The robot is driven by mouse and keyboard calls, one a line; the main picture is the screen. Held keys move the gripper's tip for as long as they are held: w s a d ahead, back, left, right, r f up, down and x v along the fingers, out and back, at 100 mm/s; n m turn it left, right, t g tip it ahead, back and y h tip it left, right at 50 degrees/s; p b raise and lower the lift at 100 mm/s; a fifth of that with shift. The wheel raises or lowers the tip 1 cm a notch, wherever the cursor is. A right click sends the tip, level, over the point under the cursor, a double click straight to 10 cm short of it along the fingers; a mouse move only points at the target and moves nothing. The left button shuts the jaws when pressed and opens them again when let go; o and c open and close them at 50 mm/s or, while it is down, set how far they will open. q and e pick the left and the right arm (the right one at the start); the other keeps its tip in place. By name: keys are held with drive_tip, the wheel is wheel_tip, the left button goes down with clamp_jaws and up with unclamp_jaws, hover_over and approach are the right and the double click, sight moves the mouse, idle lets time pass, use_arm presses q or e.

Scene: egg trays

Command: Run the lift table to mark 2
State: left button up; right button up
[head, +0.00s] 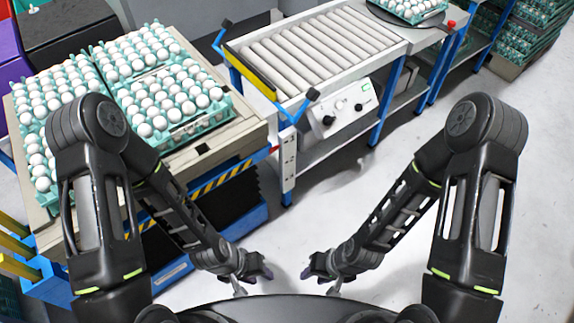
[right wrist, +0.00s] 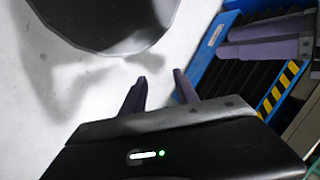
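The lift table (head: 243,133) stands at the left in the head view, with a pale top, a yellow-and-black striped edge, dark bellows and a blue base. It carries trays of white eggs (head: 160,90). No mark on it is readable. A white control box (head: 342,107) with two black knobs and a small green display sits on the conveyor's front; the display is too small to read. My left gripper (head: 252,280) and right gripper (head: 322,280) hang low over the floor, both empty and away from table and box. The right wrist view shows the right gripper (right wrist: 160,88) with fingers apart.
A roller conveyor (head: 315,45) with blue legs stands right of the lift table. A turntable with an egg tray (head: 412,8) is beyond it. Stacked egg trays (head: 525,35) stand at the far right. The pale floor (head: 390,225) before the conveyor is clear.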

drive_tip(key=shift+c, duration=0.5)
clamp_jaws()
idle(1.2)
